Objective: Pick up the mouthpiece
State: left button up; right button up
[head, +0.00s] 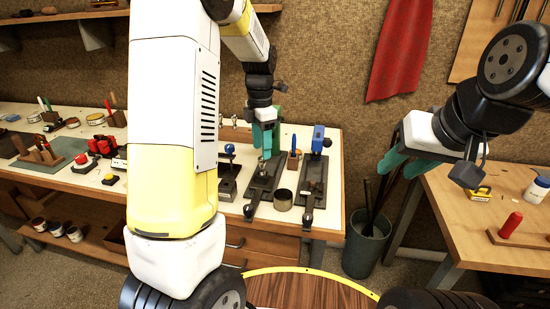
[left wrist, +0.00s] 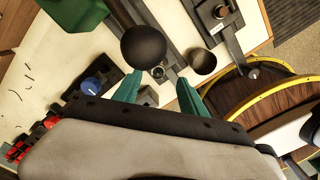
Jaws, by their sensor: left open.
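My left gripper (head: 265,138) hangs over the right part of the long workbench, its green fingers pointing down. In the left wrist view its two fingers (left wrist: 160,95) are apart with nothing held between them. A small round metal piece, apparently the mouthpiece (left wrist: 158,72), shows just beyond the fingertips, partly under a dark ball. In the head view a small greyish piece (head: 262,167) stands on a dark base right below the fingers; I cannot tell surely that it is the mouthpiece. My right gripper (head: 407,166) is in the air at the right, its green fingers apart and empty.
A blue-topped fixture (head: 317,140) stands to the right. A blue knob (left wrist: 92,87) is left of the fingers. A bin (head: 368,245) stands between the tables.

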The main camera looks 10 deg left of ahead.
aim_at(262, 166)
pick_arm(q)
notch_tip(262, 166, down, 6)
jog(key=shift+w+f, duration=0.15)
jog(key=shift+f, duration=0.1)
jog(key=shift+a, duration=0.1)
grip_shut()
